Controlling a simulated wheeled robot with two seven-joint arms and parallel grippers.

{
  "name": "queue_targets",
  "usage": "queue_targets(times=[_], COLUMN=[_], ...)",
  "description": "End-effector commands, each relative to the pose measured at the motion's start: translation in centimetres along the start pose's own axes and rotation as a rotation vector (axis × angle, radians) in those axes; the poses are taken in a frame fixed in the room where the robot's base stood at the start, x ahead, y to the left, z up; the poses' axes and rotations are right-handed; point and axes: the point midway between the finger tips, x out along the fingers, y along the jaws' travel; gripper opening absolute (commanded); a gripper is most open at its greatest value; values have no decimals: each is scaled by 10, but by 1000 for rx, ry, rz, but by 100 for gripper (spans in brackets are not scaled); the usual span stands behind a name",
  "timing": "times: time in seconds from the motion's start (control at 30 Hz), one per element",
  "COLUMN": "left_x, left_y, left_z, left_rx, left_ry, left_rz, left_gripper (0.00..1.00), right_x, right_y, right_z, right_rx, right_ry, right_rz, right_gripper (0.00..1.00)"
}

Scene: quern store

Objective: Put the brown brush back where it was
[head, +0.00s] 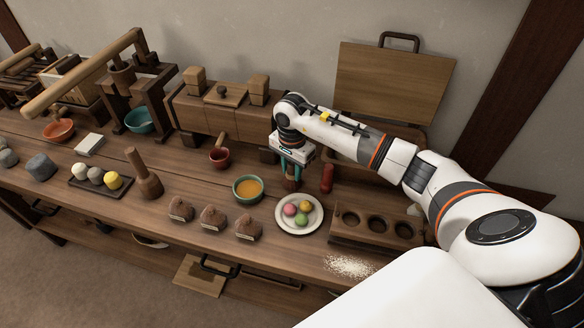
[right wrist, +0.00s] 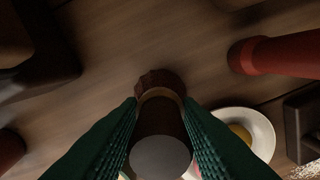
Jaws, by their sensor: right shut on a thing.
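The brown brush (head: 289,184) is upright, bristle end down, between the green fingers of my right gripper (head: 291,166). In the right wrist view the fingers close on both sides of the brush (right wrist: 160,132), with its round handle end facing the camera. The bristle end is close to the table (head: 120,218); I cannot tell whether it touches. My left gripper is not in view.
A red cylinder (head: 327,178) stands just right of the brush. A plate (head: 285,224) with coloured balls and a teal bowl (head: 236,190) are in front. A wooden block with round hollows (head: 340,237) is at the front right. White powder (head: 349,266) lies near the front edge.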

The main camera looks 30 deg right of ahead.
Motion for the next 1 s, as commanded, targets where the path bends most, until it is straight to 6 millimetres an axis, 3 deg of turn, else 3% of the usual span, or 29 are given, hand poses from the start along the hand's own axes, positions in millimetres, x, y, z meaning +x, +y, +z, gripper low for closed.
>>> queue_targets(times=[0.03,0.07,0.17,0.57,1.0], left_x=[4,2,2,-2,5], left_y=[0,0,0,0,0], left_z=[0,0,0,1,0], left_rx=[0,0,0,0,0], left_ry=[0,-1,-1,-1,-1], left_rz=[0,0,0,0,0], left_gripper=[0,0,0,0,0], right_x=[4,2,2,-6,-93], right_y=[0,0,0,0,1], right_z=[0,0,0,0,1], right_rx=[0,0,0,0,1], right_ry=[-1,0,0,-1,-2], right_rz=[0,0,0,1,4], right_gripper=[12,36,52,52,52])
